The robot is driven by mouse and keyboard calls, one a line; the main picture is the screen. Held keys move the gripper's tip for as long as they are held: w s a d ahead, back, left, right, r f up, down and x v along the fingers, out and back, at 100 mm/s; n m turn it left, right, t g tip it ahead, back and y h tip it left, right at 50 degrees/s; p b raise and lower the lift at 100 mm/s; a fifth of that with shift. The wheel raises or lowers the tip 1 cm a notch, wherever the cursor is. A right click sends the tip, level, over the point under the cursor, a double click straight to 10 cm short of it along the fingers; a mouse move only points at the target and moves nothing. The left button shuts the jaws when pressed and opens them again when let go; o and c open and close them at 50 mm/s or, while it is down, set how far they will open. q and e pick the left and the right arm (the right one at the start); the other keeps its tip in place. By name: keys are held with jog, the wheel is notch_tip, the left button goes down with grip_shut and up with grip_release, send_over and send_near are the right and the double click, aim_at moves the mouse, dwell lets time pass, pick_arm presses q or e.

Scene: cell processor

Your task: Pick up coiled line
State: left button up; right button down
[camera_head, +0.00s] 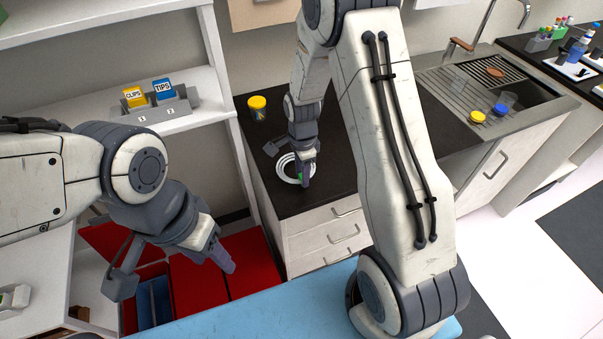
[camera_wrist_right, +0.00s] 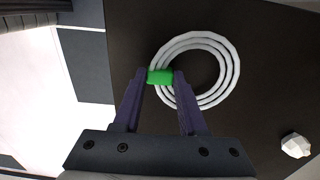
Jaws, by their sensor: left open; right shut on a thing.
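The coiled line is a flat white coil with a green band. In the head view the coiled line (camera_head: 283,167) is on the black counter top, partly hidden by my right gripper (camera_head: 304,176). In the right wrist view the coiled line (camera_wrist_right: 232,62) lies past the fingertips, and my right gripper (camera_wrist_right: 160,78) is shut on its green band (camera_wrist_right: 160,76). I cannot tell whether the coil touches the counter. My left gripper (camera_head: 172,281) is open and empty, above the red and blue boxes at the lower left.
A yellow-capped jar (camera_head: 258,108) stands behind the coil on the black counter (camera_head: 262,150). A white object (camera_wrist_right: 295,145) lies near it in the wrist view. A sink (camera_head: 500,85) is at the right. A shelf (camera_head: 170,125) holds CLIPS and TIPS boxes.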

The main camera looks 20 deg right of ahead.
notch_tip(320, 180, up, 4)
jog(key=shift+s+d+f+b, duration=0.1)
jog(key=shift+s+d+b, duration=0.05)
jog(key=shift+b, duration=0.45)
jog(key=s+d+r+b, duration=0.2)
jog(key=s+d+r, duration=0.4)
jog(key=s, duration=0.3)
jog(key=shift+d+r, duration=0.3)
jog(key=c, duration=1.1)
grip_release()
grip_shut()
